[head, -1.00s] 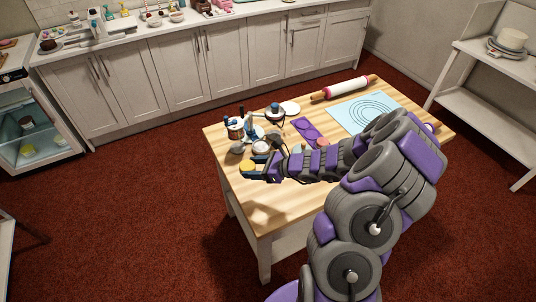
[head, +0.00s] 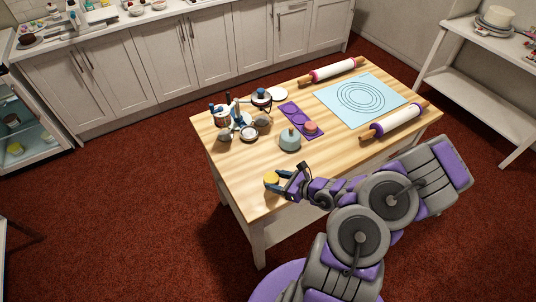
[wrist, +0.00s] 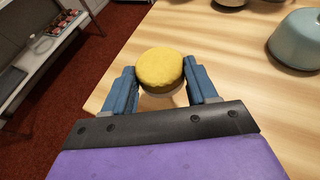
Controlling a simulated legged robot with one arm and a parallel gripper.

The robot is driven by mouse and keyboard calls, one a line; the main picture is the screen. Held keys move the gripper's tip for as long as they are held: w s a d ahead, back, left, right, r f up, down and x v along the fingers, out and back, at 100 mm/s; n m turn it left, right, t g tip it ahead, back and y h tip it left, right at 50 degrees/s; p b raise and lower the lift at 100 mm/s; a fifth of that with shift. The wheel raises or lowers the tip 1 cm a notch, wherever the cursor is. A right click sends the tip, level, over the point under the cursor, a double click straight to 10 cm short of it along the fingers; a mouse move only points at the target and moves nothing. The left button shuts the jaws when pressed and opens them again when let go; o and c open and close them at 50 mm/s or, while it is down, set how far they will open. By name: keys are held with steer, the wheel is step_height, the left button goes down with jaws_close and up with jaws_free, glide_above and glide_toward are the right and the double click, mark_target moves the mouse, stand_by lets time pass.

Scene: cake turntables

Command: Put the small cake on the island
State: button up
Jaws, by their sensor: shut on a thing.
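The small cake (head: 271,178) is round with a yellow top. In the wrist view the cake (wrist: 160,69) sits between the two blue fingers of my gripper (wrist: 162,90), which is shut on it. In the head view my gripper (head: 277,181) holds it at the near left part of the wooden-topped island (head: 240,178).
A teal domed pot (head: 290,141), a balance scale (head: 238,116), a purple mould (head: 297,118), a blue mat (head: 360,97) and two rolling pins, far (head: 334,71) and near (head: 396,121), occupy the island. Its near left part is bare. A shelf (head: 475,85) stands right.

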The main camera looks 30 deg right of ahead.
steer(key=b, duration=0.2)
glide_above(268, 164)
steer(key=s, duration=0.2)
steer(key=shift+w+a+f, duration=0.2)
steer(key=shift+a+f, duration=0.25)
steer(key=shift+f, duration=0.15)
steer(key=shift+w+d, duration=0.35)
steer(key=shift+w, duration=0.45)
step_height(268, 164, down, 4)
steer(key=shift+w+r+b, duration=0.1)
steer(key=shift+r+b, duration=0.05)
steer(key=shift+b, duration=0.65)
steer(key=shift+r, duration=0.1)
steer(key=o, duration=1)
